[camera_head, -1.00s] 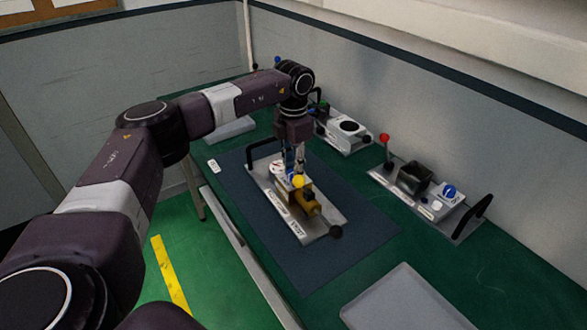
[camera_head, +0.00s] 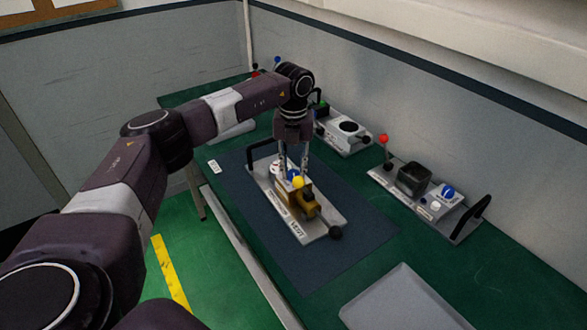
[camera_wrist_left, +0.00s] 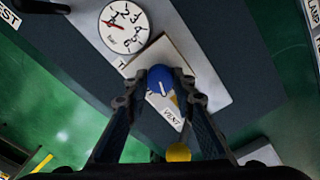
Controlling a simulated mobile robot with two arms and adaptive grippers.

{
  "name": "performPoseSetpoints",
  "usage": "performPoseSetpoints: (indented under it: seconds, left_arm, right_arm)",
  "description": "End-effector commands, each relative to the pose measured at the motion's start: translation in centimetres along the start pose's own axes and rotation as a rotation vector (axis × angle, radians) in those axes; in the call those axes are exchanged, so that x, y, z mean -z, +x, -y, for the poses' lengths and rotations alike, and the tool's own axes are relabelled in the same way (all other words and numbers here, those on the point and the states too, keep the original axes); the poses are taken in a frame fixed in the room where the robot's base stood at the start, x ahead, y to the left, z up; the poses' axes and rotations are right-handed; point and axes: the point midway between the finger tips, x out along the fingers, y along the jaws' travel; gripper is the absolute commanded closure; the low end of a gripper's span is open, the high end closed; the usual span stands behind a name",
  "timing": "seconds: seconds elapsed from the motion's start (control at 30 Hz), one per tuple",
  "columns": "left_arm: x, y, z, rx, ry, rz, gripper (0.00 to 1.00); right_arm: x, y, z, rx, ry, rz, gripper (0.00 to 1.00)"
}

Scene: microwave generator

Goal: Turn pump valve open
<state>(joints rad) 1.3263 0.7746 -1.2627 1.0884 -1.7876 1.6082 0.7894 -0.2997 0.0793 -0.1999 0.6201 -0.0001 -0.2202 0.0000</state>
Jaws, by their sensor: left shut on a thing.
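The pump unit is a light metal plate (camera_head: 326,223) with a brass-coloured body (camera_head: 300,199), a yellow ball (camera_head: 298,182) and a black handle at its far end. My left gripper (camera_head: 293,166) points down over the plate. In the left wrist view its fingers (camera_wrist_left: 164,76) are shut on a round blue knob (camera_wrist_left: 160,87) with a white mark, one finger on each side. A white dial gauge (camera_wrist_left: 124,28) with a red needle lies beside the knob. A label reading VENT is near the knob. The yellow ball (camera_wrist_left: 178,153) shows between the fingers. My right gripper is out of view.
The plate rests on a dark blue mat (camera_head: 260,222) on a green table. Another unit with a red-topped lever and blue knob (camera_head: 447,192) stands to the right. A white unit (camera_head: 346,131) stands behind. A grey tray (camera_head: 405,302) lies at the front right.

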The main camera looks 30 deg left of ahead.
Motion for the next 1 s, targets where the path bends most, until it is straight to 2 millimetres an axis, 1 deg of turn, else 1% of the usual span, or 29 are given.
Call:
performPoseSetpoints:
  seconds: [0.2,0.5,0.7,1.0]
  left_arm:
    - [-0.02,-0.15,0.01,0.001,-0.179,0.000,1.00]
    - [-0.05,-0.17,-0.01,0.001,-0.345,0.001,1.00]
    - [-0.05,-0.15,-0.02,0.001,-0.398,0.001,1.00]
    - [-0.06,-0.13,-0.01,0.002,-0.414,0.001,1.00]
  right_arm:
    - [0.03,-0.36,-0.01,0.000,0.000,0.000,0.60]
    - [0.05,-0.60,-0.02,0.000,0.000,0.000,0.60]
    - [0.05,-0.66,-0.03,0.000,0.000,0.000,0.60]
    - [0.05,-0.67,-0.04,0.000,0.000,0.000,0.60]
